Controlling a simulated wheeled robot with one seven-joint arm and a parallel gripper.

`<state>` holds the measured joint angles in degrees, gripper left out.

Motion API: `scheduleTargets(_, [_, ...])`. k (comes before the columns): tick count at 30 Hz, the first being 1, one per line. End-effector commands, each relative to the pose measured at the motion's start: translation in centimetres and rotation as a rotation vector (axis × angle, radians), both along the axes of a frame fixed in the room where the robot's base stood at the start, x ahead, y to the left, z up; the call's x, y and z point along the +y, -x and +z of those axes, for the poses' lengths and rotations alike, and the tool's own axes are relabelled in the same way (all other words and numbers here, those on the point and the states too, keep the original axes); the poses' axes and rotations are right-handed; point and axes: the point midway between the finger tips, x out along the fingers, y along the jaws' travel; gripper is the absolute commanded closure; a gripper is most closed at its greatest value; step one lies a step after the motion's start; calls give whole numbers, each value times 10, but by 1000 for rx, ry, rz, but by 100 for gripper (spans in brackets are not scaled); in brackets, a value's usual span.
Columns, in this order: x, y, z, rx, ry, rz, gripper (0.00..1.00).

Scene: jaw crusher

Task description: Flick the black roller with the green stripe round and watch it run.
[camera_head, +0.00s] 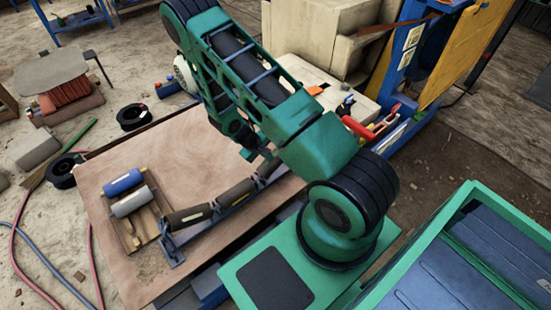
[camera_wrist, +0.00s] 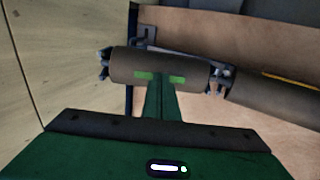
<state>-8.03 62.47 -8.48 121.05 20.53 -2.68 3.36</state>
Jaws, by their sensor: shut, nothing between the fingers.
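The black roller with the green stripe (camera_wrist: 128,68) lies across the upper middle of the wrist view, held at its ends in a metal frame. Its stripe shows as two short green pieces on either side of my fingers. My gripper (camera_wrist: 164,84) is shut and empty, its green fingers reaching up over the middle of the roller. I cannot tell whether the tips touch it. In the head view this roller appears to be at the far end of a row, mostly hidden by my green arm.
Other dark rollers (camera_head: 188,217) with pale or yellow stripes continue the row on the wooden board (camera_head: 125,260). A blue roller (camera_head: 124,182) and a grey roller (camera_head: 132,202) lie on a wooden tray (camera_head: 133,237) to the left. The board's back left is clear.

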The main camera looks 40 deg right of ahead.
Motion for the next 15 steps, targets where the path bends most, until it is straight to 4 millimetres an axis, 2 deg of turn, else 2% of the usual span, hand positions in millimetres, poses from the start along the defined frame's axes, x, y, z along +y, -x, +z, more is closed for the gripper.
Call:
scheduleTargets(9, [5,2,10,0,0,0,100])
scheduleTargets(15, [5,19,10,1,0,0,100])
